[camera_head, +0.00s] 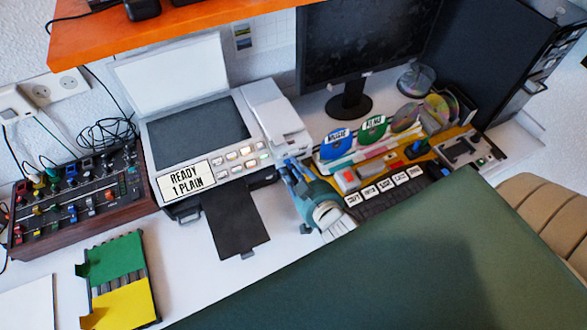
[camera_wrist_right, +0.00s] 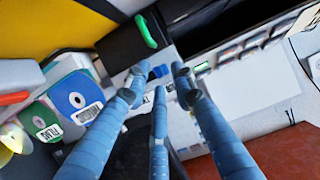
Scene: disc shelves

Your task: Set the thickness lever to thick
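The white printer (camera_head: 205,110) stands with its lid up, and its display (camera_head: 186,180) reads "READY 1 PLAIN". My right gripper (camera_head: 288,168) is at the printer's front right side, with its blue fingers pointing toward it. In the right wrist view the fingers (camera_wrist_right: 155,86) are spread apart with nothing clearly held. A small blue piece (camera_wrist_right: 158,72) shows just beyond the fingertips; I cannot tell whether it is the thickness lever or whether a finger touches it. A green bar (camera_wrist_right: 146,31) on a black block is close by. My left gripper is not in view.
Blue and green disc folders (camera_head: 340,143) and a keyboard (camera_head: 400,196) are right of my right gripper. A black paper tray (camera_head: 235,222) sticks out of the printer. A mixer (camera_head: 85,200) stands at the left. An orange shelf (camera_head: 200,20) hangs above.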

